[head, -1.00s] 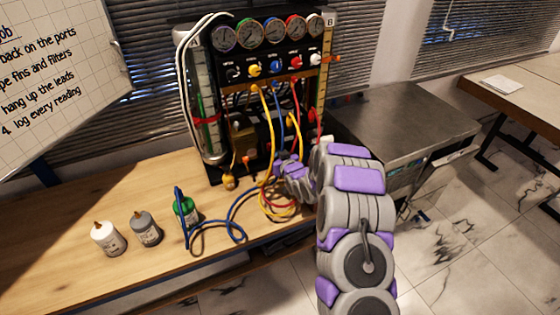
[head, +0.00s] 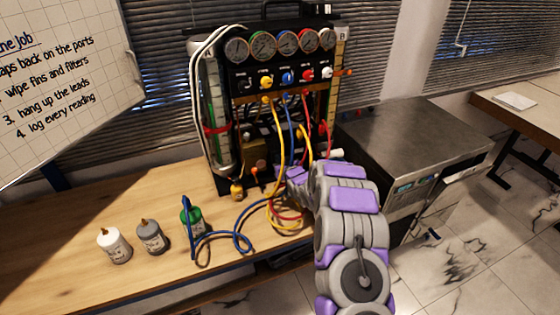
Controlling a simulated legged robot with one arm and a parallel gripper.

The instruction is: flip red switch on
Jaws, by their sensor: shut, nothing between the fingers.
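The gauge rig (head: 232,165) stands at the back of the wooden bench. A red knob (head: 307,75) sits in the row under its gauges; I cannot tell whether it is the red switch. No clear red switch lever shows, and the lower right of the rig is partly hidden by my arm and the hoses. My gripper (head: 281,173) is small in the view, low in front of the rig and well below the red knob. It is shut and empty. I cannot tell whether it touches the rig.
Blue, yellow and red hoses (head: 240,240) loop over the bench near my arm. White (head: 114,247), grey (head: 152,238) and green (head: 192,221) bottles stand at the left. A metal-topped cabinet (head: 415,135) stands at the right.

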